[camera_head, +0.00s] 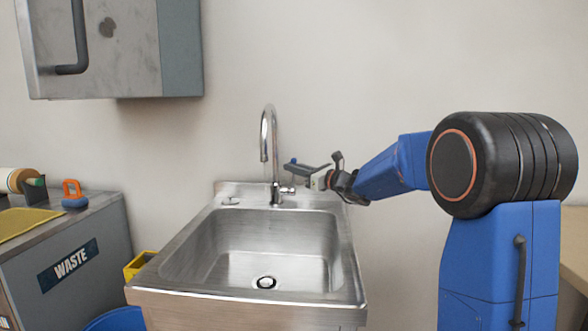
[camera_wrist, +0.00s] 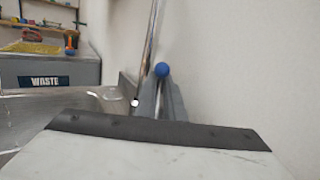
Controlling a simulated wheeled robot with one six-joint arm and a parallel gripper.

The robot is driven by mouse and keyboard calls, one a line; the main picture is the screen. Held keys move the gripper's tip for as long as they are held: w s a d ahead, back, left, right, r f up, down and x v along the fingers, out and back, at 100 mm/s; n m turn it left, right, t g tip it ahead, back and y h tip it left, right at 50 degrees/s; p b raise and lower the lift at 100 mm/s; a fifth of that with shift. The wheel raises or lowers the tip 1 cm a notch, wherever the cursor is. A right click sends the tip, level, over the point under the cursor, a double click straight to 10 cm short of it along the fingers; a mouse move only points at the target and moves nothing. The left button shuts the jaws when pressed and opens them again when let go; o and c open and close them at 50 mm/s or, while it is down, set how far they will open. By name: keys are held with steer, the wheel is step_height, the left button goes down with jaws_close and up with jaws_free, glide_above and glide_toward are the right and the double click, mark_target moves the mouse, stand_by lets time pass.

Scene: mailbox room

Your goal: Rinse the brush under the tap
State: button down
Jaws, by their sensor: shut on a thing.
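The tap (camera_head: 267,140) is a tall chrome gooseneck at the back of the steel sink (camera_head: 190,245). Its small lever (camera_head: 288,190) is low on its right side. My gripper (camera_head: 300,168) is just right of the tap, pointing left, above the sink's back rim. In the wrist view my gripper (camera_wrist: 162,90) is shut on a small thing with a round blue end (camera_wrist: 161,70). Most of this thing is hidden, so I see no bristles and cannot confirm it is the brush. I cannot tell whether water runs. The basin looks empty.
A grey counter marked WASTE (camera_head: 70,265) stands left, bearing a yellow tray (camera_head: 25,222) and an orange-and-blue object (camera_head: 73,194). Yellow (camera_head: 138,266) and blue (camera_head: 118,320) bins sit beside the sink. A metal wall cabinet (camera_head: 110,50) hangs upper left. The wall is close behind the tap.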

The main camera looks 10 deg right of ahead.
steer(key=c, duration=1.8)
jaws_free()
steer(key=shift+c, duration=0.2)
steer(key=v, duration=1.7)
steer(key=shift+s, duration=0.2)
steer(key=shift+d+f, duration=0.1)
